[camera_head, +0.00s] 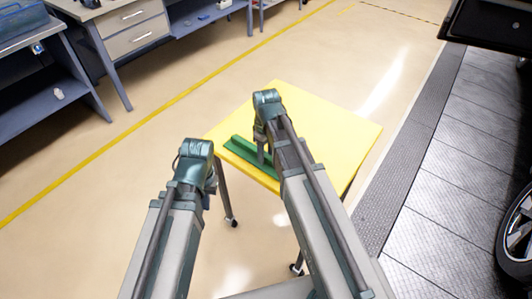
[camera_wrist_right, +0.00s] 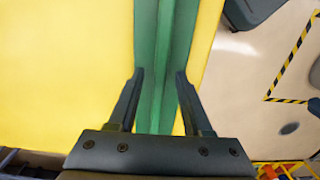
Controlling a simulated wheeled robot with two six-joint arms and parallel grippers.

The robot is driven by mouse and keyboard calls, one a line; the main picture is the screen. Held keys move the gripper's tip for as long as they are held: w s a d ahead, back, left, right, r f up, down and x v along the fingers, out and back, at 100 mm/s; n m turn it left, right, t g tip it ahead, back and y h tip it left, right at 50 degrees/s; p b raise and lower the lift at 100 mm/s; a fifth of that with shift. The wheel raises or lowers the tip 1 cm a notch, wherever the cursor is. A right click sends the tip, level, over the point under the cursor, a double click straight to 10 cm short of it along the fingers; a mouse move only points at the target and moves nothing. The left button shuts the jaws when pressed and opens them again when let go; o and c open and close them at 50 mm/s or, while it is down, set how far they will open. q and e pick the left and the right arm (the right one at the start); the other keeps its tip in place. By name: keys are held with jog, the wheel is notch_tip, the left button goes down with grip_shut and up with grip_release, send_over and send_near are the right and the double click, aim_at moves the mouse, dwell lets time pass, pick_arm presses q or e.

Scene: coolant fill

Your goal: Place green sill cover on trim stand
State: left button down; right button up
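The green sill cover (camera_head: 240,151) is a long strip lying along the near-left edge of the yellow-topped trim stand (camera_head: 330,125). My right gripper (camera_head: 261,157) points down at the strip, whose middle is partly hidden by the arm. In the right wrist view the sill cover (camera_wrist_right: 165,40) runs away between the two fingers of my right gripper (camera_wrist_right: 160,75). The fingers stand apart, one toward each side of its raised ridge, with no clear grip. My left gripper is left of the stand, hidden behind its wrist (camera_head: 196,150).
Grey workbenches with drawers (camera_head: 133,30) stand at the upper left. A dark vehicle part (camera_head: 490,25) and a wheel (camera_head: 518,235) are at the right. The far part of the yellow top is bare. Open floor lies around the stand.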

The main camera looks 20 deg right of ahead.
aim_at(266, 156)
jog(key=shift+r, duration=0.15)
notch_tip(266, 156, up, 12)
jog(key=p, duration=1.2)
jog(key=s+a+m+h, duration=0.1)
jog(key=s+a+m, duration=0.2)
jog(key=s+a, duration=0.7)
jog(key=s, duration=0.4)
jog(key=shift+m, duration=0.4)
